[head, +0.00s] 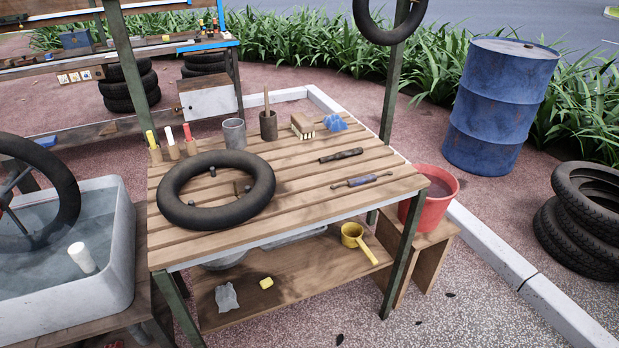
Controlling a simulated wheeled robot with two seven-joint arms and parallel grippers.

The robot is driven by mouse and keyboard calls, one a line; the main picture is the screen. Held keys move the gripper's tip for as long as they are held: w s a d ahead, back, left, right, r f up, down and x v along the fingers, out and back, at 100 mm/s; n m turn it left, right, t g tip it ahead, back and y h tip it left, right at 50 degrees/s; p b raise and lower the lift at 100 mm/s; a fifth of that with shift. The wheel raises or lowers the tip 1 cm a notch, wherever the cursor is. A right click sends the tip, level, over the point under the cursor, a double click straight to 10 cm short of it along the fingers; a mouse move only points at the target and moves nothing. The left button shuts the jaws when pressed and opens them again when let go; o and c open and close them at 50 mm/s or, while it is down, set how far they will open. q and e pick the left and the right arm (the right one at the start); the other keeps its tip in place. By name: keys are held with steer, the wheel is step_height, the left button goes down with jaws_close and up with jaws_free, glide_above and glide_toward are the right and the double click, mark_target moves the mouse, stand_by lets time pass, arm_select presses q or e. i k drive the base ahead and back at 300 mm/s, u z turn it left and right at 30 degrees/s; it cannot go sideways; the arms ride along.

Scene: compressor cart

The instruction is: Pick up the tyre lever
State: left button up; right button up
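Two slim tools lie on the right half of the slatted wooden table (300,208). One is a short dark bar (341,155). Nearer the front edge is a tool with a blue-grey middle and thin ends (362,180). Either could be the tyre lever; I cannot tell which at this size. Both lie flat and apart, with nothing on them. Neither of my grippers is in view.
A black inner tube (216,222) lies on the table's left half. A grey cup (234,134), a brown pot (268,125), a brush (303,127) and a blue item (335,122) stand behind. A red bucket (432,193) is at the right, a water basin (118,262) at left.

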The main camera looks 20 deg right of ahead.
mark_target(370, 178)
steer(key=z, duration=2.6)
steer(key=i, duration=2.25)
steer(key=u, duration=3.2)
